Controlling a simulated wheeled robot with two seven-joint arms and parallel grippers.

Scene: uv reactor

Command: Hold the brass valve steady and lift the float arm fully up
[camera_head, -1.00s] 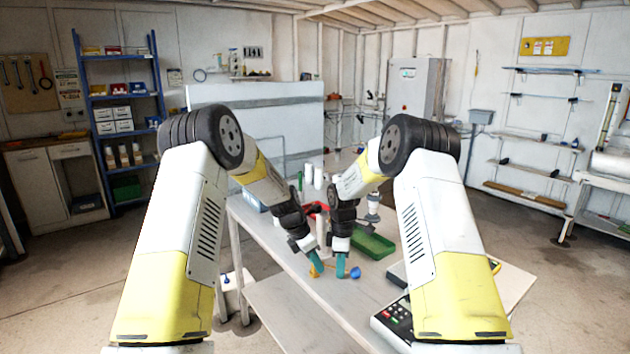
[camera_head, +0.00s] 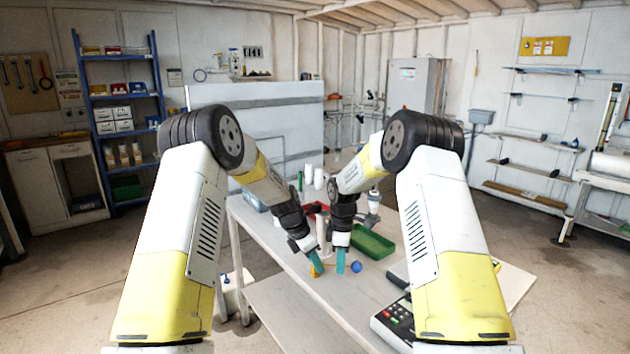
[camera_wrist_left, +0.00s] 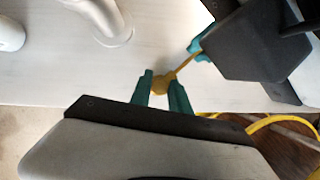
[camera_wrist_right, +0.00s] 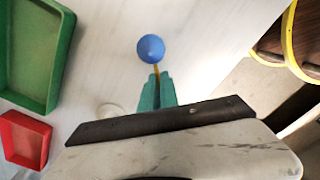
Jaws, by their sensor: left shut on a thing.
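The brass valve (camera_wrist_left: 160,85) shows between the teal fingers of my left gripper (camera_wrist_left: 161,88), which is shut on it; it also shows small in the head view (camera_head: 315,270). The brass float arm (camera_wrist_left: 185,66) runs from the valve toward my right gripper. In the right wrist view the blue float ball (camera_wrist_right: 151,48) lies just beyond the fingertips of my right gripper (camera_wrist_right: 156,86). These fingers are close together around the thin arm near the ball. In the head view the ball (camera_head: 356,267) is right of the right gripper's teal fingers. The grip contact itself is hidden.
A green tray (camera_head: 372,243) stands behind on the table (camera_head: 290,265), with a red bin (camera_wrist_right: 24,138) near it. A white pipe stand (camera_wrist_left: 105,20) rises close to the left gripper. A keypad device (camera_head: 398,318) lies at the front right.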

